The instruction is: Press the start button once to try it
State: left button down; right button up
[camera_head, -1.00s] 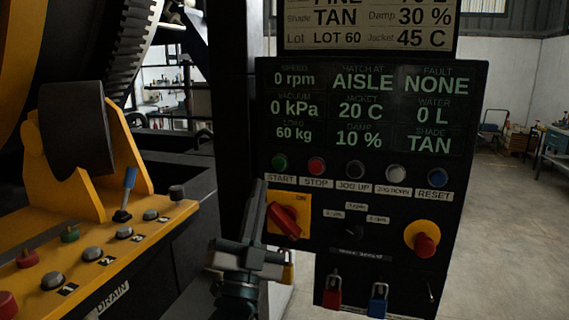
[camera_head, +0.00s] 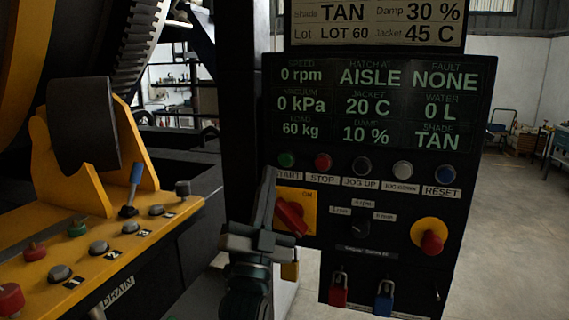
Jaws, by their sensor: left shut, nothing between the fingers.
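The green start button (camera_head: 287,159) is at the left end of the button row on the black control panel (camera_head: 400,272), above a partly covered START label (camera_head: 288,175). My left gripper (camera_head: 268,174) is shut and empty. Its fingers point up along the panel's left edge, and their tips are just below and left of the start button. I see no clear contact with the button. The display (camera_head: 380,103) reads 0 rpm and fault NONE. My right gripper is not in view.
A red stop button (camera_head: 323,161) is right beside the start button. A red rotary switch (camera_head: 291,215) on a yellow plate is close to my left fingers. A red emergency stop (camera_head: 432,242) and padlocks are lower. A yellow console (camera_head: 140,243) stands at left.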

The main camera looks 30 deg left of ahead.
aim_at(285, 160)
pick_arm(q)
jog(key=w, duration=0.2)
jog(key=w+a, duration=0.1)
jog(key=w, duration=0.2)
jog(key=shift+w+a+b, duration=0.15)
jog(key=shift+w+b, duration=0.1)
jog(key=shift+b, duration=0.15)
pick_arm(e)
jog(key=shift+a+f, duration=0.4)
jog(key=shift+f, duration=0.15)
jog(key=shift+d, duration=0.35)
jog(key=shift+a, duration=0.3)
pick_arm(q)
jog(key=shift+w, duration=0.1)
dwell(0.6)
jog(key=shift+w+a, duration=0.1)
jog(key=shift+w, duration=0.2)
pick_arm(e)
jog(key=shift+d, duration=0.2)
